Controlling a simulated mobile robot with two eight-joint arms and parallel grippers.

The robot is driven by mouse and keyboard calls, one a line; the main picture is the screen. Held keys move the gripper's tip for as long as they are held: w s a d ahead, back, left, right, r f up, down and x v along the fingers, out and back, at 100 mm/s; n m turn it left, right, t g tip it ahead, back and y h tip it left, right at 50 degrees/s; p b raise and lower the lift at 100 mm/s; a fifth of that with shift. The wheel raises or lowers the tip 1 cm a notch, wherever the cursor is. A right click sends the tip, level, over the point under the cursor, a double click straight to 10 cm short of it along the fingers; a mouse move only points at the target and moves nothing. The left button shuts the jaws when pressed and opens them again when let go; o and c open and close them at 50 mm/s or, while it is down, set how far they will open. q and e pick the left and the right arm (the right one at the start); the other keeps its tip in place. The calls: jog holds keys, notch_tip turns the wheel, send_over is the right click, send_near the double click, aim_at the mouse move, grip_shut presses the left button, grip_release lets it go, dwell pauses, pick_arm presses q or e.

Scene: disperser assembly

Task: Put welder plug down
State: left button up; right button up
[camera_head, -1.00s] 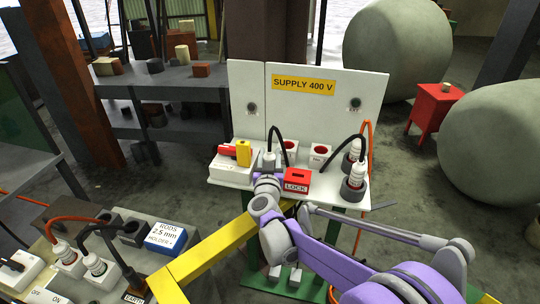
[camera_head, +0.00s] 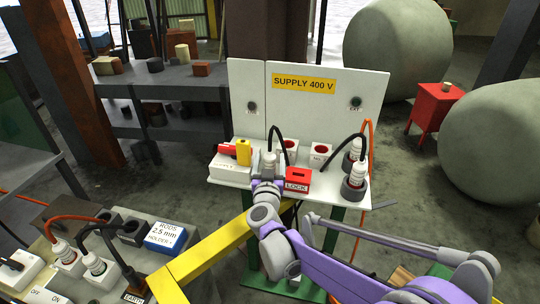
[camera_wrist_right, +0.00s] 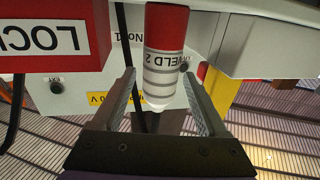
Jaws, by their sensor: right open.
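In the right wrist view the right gripper (camera_wrist_right: 163,100) is open, with one finger on each side of the plug and gaps between. The plug's seat is hard to make out. My left gripper is not in view.
A red LOCK box (camera_head: 298,178) sits close right of the plug. Two white plugs stand in grey cups at the right end, one cup (camera_head: 353,190) in front. A yellow beam (camera_head: 215,250) runs below my arm.

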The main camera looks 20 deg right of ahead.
jog(key=s+a+f+n+g+y, duration=0.25)
jog(key=s+a+y, duration=0.25)
jog(key=s, duration=0.4)
jog(key=s+a+f+n+g+y, duration=0.1)
jog(key=s+a+n+y, duration=0.35)
jog(key=s, duration=0.45)
jog(key=s+d+f+m+g+h, duration=0.1)
jog(key=s+d+f+g, duration=0.2)
jog(key=s+f, duration=0.3)
jog(key=s+d+f+m+g+h, duration=0.2)
jog(key=s+d+f+g, duration=0.2)
jog(key=s, duration=0.9)
notch_tip(320, 180, down, 3)
jog(key=shift+r+g, duration=0.15)
jog(key=shift+g, duration=0.6)
jog(key=shift+d, duration=0.1)
jog(key=r+p, duration=0.2)
jog(key=r, duration=0.1)
jog(key=w+r+p, duration=0.1)
jog(key=r+p, duration=0.1)
jog(key=shift+w+r+p, duration=0.1)
jog(key=shift+r+p, duration=0.25)
jog(key=shift+r, duration=0.05)
